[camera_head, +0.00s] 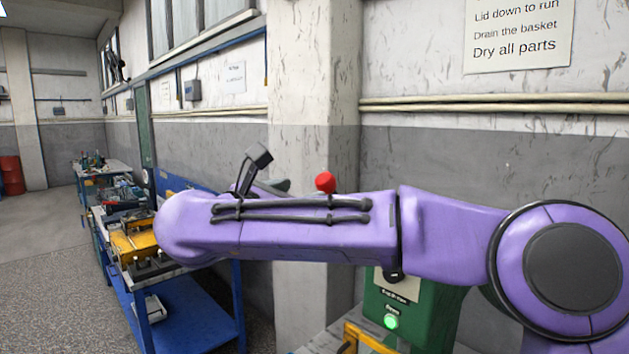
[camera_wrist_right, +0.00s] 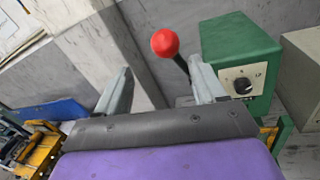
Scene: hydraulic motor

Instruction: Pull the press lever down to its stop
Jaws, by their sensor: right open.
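The press lever shows as a red ball knob (camera_head: 325,183) just above my right forearm in the head view. In the right wrist view the red knob (camera_wrist_right: 165,42) tops a short black shaft (camera_wrist_right: 181,65), which runs down behind the right-hand finger. My right gripper (camera_wrist_right: 161,68) is open and empty. Its two grey fingers stand apart, and the knob appears between them, nearer the right-hand finger and seemingly beyond the tips. In the head view my purple arm hides most of the gripper and the lever's lower part. My left gripper is not in view.
A green control box (camera_head: 410,310) with a lit green button (camera_head: 391,321) and a dark selector knob (camera_head: 393,275) stands below my arm. A blue workbench (camera_head: 190,315) with tools is at the left. A concrete pillar (camera_head: 315,90) and wall stand behind. Floor at far left is clear.

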